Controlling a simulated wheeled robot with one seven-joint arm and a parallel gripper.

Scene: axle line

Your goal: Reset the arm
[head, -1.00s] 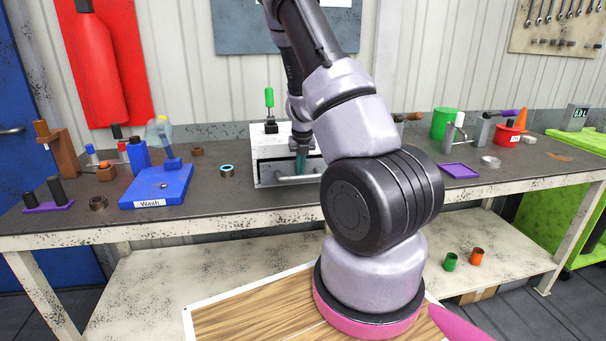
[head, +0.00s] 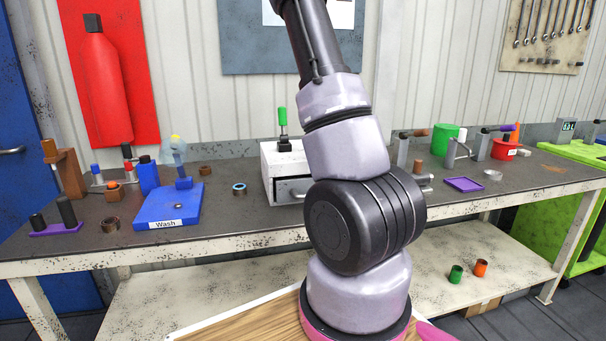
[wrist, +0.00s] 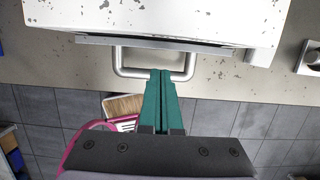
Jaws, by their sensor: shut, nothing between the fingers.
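My gripper (wrist: 161,74) shows in the wrist view with its two green fingers together and nothing between them. The fingertips lie in the picture over the drawer handle (wrist: 124,62) of a white box; I cannot tell whether they touch it. In the head view my arm rises past the right part of the white drawer box (head: 277,165), and my gripper is hidden behind it or out of frame. The drawer front looks slightly out from the box.
The bench (head: 245,215) holds a blue Wash tray (head: 150,208), a purple tray (head: 464,184), a green cup (head: 444,138) and a red bucket (head: 503,151). A green-handled tool (head: 283,118) stands on the box. A green and an orange cup stand on the lower shelf.

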